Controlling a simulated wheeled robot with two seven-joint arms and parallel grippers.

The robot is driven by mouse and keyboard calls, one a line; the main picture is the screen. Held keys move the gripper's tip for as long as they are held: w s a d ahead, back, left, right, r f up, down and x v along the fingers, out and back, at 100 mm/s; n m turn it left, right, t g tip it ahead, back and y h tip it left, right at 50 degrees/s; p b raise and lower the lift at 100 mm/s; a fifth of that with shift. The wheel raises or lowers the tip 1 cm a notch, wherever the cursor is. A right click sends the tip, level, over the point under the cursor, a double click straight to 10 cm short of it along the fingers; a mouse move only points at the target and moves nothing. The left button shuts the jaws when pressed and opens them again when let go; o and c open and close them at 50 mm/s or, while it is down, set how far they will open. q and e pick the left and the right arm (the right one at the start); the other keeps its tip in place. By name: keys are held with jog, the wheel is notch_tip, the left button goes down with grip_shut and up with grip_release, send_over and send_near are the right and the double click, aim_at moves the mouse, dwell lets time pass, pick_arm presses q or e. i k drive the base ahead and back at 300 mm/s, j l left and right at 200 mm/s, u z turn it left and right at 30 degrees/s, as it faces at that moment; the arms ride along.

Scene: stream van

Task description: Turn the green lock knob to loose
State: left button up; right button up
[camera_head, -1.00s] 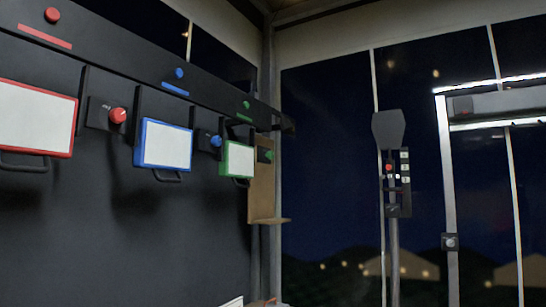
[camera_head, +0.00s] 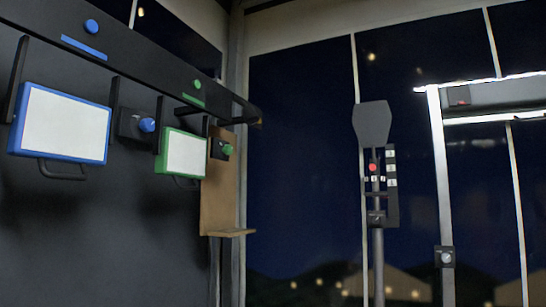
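The green lock knob (camera_head: 227,149) sticks out of a small dark box on the left wall, just right of the green-framed panel (camera_head: 184,154). A green button (camera_head: 197,84) and a green stripe (camera_head: 192,100) mark the dark rail above it. The knob is small in view, and I cannot tell which way it is turned. Neither of my grippers shows in the head view.
A blue-framed panel (camera_head: 62,125) and a blue knob (camera_head: 147,125) are to the left. A brown board with a small ledge (camera_head: 229,232) stands below the green knob. A dark post with a red button (camera_head: 373,167) stands on the right, near a metal frame (camera_head: 441,170).

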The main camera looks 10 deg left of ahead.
aim_at(228, 149)
jog(key=i+j+z, duration=0.2)
jog(key=i, duration=0.25)
jog(key=i+z, duration=0.25)
jog(key=i, duration=0.15)
